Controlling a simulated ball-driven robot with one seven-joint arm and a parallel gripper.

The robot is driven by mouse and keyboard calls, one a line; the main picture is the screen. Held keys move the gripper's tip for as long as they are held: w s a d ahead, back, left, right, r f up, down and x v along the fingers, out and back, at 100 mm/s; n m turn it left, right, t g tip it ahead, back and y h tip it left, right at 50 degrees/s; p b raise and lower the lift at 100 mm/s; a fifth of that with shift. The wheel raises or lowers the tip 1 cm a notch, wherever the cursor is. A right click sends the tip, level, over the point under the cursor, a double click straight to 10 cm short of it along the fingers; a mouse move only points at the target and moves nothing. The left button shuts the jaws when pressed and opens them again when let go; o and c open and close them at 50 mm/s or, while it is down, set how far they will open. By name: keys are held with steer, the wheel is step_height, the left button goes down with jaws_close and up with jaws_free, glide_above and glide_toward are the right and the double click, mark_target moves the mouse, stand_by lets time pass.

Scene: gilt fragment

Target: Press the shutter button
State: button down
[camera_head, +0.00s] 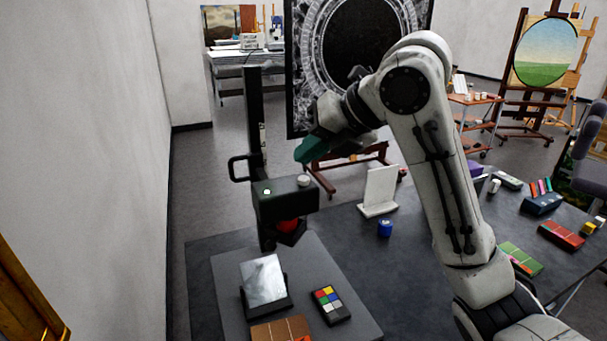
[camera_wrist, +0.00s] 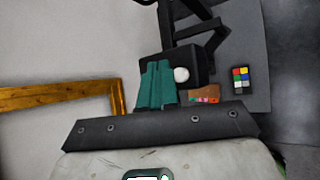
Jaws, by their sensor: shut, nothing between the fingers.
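A dark box-shaped camera head (camera_head: 285,203) is mounted on an upright black stand in the head view. A pale round button (camera_head: 304,180) sits on its top, and a small lit spot (camera_head: 267,191) shows to the left. In the wrist view the white button (camera_wrist: 181,75) is just right of my fingertips. My gripper (camera_head: 303,156) has teal fingers pressed together, shut and empty. In the head view it is above the camera head, with a visible gap to the button. In the wrist view the fingers (camera_wrist: 156,68) overlap part of the dark camera head (camera_wrist: 187,64).
The stand column (camera_head: 255,115) and its handle (camera_head: 238,168) rise just left of my gripper. Below are a tilted mirror-like plate (camera_head: 263,279) and a colour chart (camera_head: 330,303) on the baseboard. A white panel (camera_head: 380,188) and blue jar (camera_head: 385,228) stand to the right.

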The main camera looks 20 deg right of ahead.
mark_target(309, 179)
steer(key=shift+r+p, duration=1.2)
steer(key=shift+r, duration=0.85)
steer(key=shift+f, duration=0.1)
